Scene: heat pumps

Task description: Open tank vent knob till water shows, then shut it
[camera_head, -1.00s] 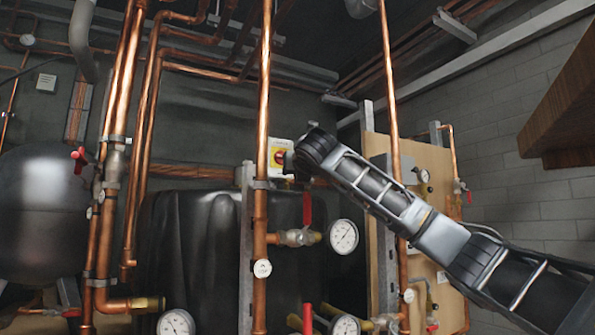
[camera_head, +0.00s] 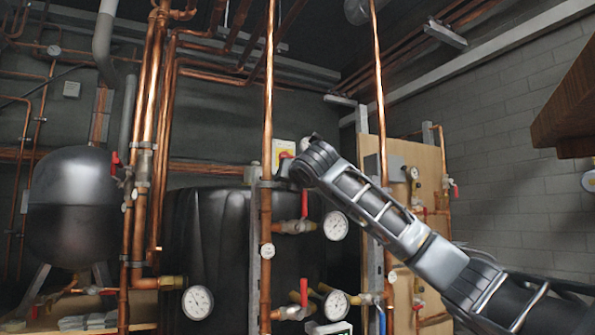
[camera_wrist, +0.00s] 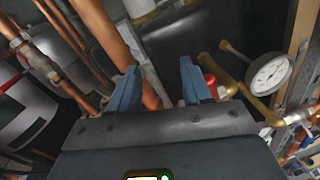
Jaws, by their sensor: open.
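The large black tank (camera_head: 212,235) stands behind the copper pipes in the head view. I cannot pick out its vent knob with certainty. My gripper (camera_wrist: 160,88) shows in the wrist view, its two blue-grey fingers apart with nothing held between them. A red handle or knob (camera_wrist: 210,86) sits just right of the right finger, partly hidden; I cannot tell whether they touch. A brass fitting (camera_wrist: 232,88) leads from there to a white dial gauge (camera_wrist: 270,75).
Red lever valves (camera_head: 304,205) (camera_head: 304,292) and dial gauges (camera_head: 336,226) (camera_head: 198,302) stick out around the vertical copper pipe (camera_head: 267,120). A grey round vessel (camera_head: 72,205) stands left. A wooden beam (camera_head: 565,110) hangs at upper right.

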